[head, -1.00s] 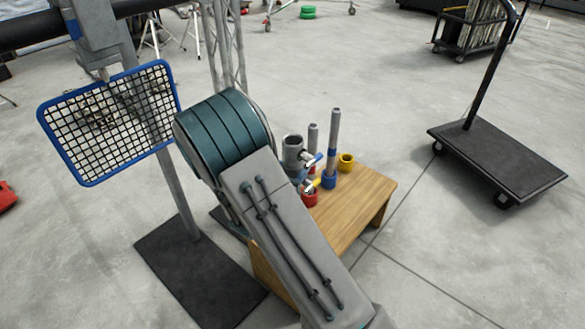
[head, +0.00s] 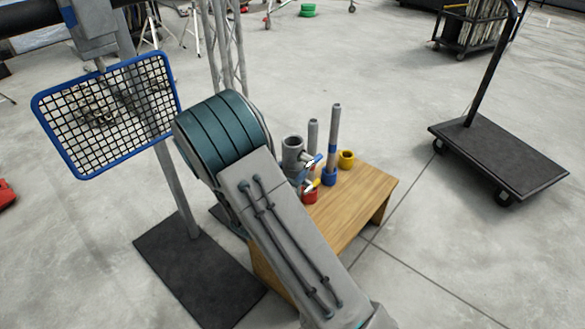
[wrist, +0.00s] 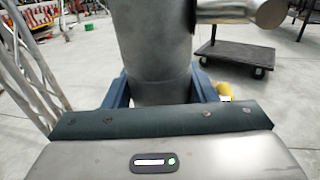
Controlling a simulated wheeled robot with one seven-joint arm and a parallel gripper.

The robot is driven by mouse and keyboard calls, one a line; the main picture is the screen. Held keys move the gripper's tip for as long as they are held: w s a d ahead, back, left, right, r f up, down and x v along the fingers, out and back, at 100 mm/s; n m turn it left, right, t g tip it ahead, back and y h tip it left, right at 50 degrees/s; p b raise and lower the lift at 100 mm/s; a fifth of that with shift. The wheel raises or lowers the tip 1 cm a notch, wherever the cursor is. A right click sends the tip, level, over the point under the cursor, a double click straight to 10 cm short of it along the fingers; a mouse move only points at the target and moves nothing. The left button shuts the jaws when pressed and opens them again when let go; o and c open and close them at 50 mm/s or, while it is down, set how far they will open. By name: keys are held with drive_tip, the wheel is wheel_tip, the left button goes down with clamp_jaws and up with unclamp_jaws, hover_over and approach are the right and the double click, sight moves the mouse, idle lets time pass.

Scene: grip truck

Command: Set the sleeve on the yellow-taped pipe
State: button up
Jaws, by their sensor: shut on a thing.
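The sleeve is a wide, open-topped grey tube (head: 292,152); it fills the upper middle of the wrist view (wrist: 158,45), with a side stub reaching right. My gripper (wrist: 160,92) is shut on it, one blue finger on each side. In the head view my arm hides most of the gripper. A short grey pipe (head: 313,132) stands just behind the sleeve, and a tall grey pipe (head: 335,125) stands to its right in a blue ring (head: 329,177). A small yellow patch (head: 313,184) shows by the red ring (head: 310,196). What lies below the sleeve is hidden.
The rings and pipes are on a low wooden table (head: 350,208), whose right part is bare. A mesh panel on a stand (head: 105,115) is left. A black cart (head: 500,160) is right, with open floor between.

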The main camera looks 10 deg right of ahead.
drive_tip(key=shift+f, duration=0.25)
drive_tip(key=shift+f+b, duration=0.35)
drive_tip(key=shift+b, duration=0.05)
drive_tip(key=shift+f+b, duration=0.35)
drive_tip(key=shift+f, duration=0.15)
drive_tip(key=shift+f+b, duration=1.6)
drive_tip(key=shift+f, duration=0.75)
drive_tip(key=shift+f, duration=0.3)
drive_tip(key=o, duration=1.5)
drive_tip(key=shift+s+a, duration=0.1)
drive_tip(key=p+v, duration=0.2)
drive_tip(key=v, duration=1.1)
drive_tip(key=shift+s+a+p, duration=0.25)
drive_tip(key=shift+p, duration=0.1)
